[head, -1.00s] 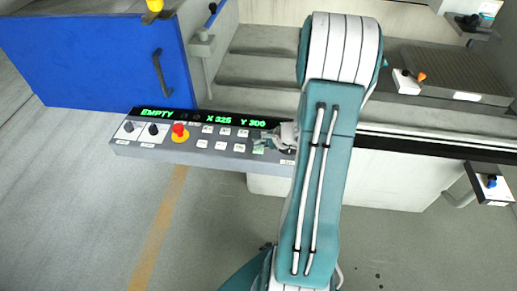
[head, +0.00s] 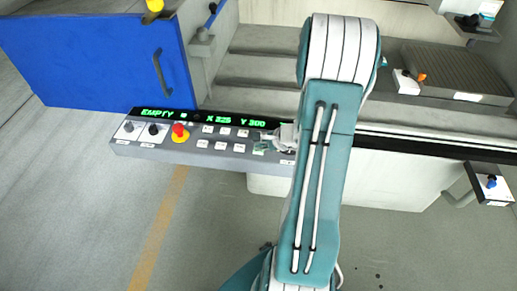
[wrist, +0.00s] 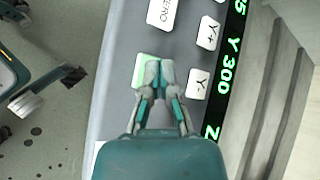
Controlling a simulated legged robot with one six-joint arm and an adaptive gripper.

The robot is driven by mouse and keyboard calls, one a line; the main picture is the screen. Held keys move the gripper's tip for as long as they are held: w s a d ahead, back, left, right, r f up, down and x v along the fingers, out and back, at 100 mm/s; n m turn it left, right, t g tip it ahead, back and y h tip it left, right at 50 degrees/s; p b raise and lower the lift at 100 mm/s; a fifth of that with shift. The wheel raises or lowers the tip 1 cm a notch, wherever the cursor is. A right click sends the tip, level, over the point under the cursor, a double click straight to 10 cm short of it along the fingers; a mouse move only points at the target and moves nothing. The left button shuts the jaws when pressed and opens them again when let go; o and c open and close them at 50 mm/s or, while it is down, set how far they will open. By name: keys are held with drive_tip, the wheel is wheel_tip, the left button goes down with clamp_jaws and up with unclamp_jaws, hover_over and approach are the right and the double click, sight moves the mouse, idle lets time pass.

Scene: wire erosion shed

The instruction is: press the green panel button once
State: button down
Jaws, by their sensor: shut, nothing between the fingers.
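The green panel button (wrist: 142,72) is a pale green square key on the grey control panel (wrist: 118,60). In the wrist view my gripper (wrist: 160,68) is shut and empty, with its fingertips over the right part of the button, hiding some of it. I cannot tell whether the tips touch it. In the head view my gripper (head: 264,141) shows small at the panel's right part, beside my arm. The button (head: 259,151) is partly hidden there.
White keys (wrist: 199,83) flank the button, one marked ZERO (wrist: 163,12). A red emergency knob (head: 180,131) and two black knobs stand further left on the panel. The lit display (head: 218,121) runs along its back edge. A blue door (head: 95,60) is behind.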

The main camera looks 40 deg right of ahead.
drive_tip(key=shift+r, duration=0.8)
drive_tip(key=shift+r, duration=2.5)
drive_tip(key=shift+a, duration=0.1)
